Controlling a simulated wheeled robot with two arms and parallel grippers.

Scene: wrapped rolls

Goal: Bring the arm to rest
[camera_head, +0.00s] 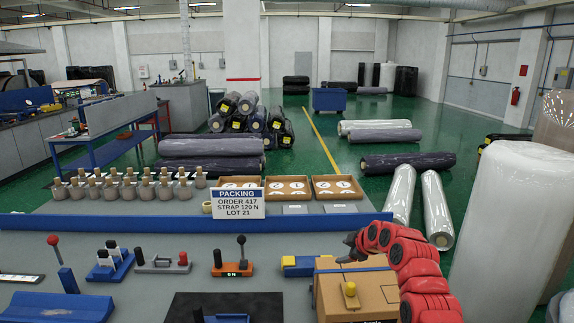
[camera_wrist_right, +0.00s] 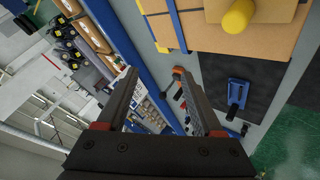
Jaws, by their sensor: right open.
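My right arm (camera_head: 408,262), red and black, rises from the lower right of the head view and bends left over a brown cardboard box (camera_head: 375,297). My right gripper (camera_head: 352,247) is dark and sits above the box's back edge, partly hidden by its angle. In the right wrist view, the two dark fingers of the right gripper (camera_wrist_right: 155,73) are spread apart with nothing between them. The box shows at the top of that view (camera_wrist_right: 190,30), to the right of the fingers. My left gripper is out of view.
A packing sign (camera_head: 237,198) stands past the rail. An orange-based lever (camera_head: 232,269) is to the left. A tall white wrapped roll (camera_head: 510,220) stands at right.

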